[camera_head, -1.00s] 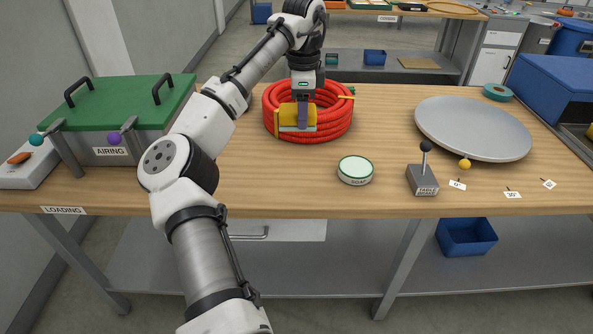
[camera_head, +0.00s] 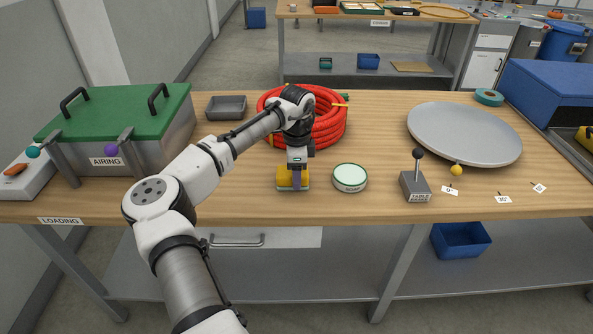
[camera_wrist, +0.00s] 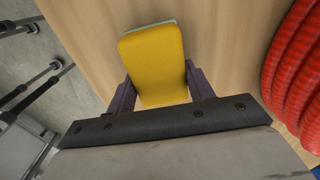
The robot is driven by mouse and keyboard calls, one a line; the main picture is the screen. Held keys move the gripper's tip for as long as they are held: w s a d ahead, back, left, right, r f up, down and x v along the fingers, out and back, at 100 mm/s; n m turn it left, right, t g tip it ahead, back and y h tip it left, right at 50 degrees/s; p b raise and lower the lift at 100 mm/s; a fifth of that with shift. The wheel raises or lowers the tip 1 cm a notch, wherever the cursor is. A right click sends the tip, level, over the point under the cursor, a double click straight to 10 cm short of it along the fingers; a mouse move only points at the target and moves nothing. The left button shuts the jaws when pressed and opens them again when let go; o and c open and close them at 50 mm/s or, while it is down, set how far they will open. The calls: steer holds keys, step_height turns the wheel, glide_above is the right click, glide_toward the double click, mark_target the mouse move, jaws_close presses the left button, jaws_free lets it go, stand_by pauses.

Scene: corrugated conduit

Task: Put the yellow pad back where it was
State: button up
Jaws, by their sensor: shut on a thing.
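The yellow pad (camera_head: 291,178) is in my gripper (camera_head: 293,181), low over the front part of the bench, left of the round soap tin. I cannot tell whether it touches the wood. In the wrist view the pad (camera_wrist: 154,62) shows its broad yellow face, with a thin pale green layer at its far edge. The purple fingers of my gripper (camera_wrist: 158,92) are shut on its two sides.
The soap tin (camera_head: 350,178) stands close right of the pad. The red conduit coil (camera_head: 330,125) lies behind my wrist. A grey tray (camera_head: 226,108), a lidded tank (camera_head: 120,125), a brake lever (camera_head: 415,185) and a round grey turntable (camera_head: 463,133) also stand on the bench (camera_head: 250,205).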

steer(key=shift+f, duration=0.1)
steer(key=o, duration=0.9)
steer(key=shift+o, duration=0.2)
step_height(320, 180, up, 12)
steer(key=b, duration=0.1)
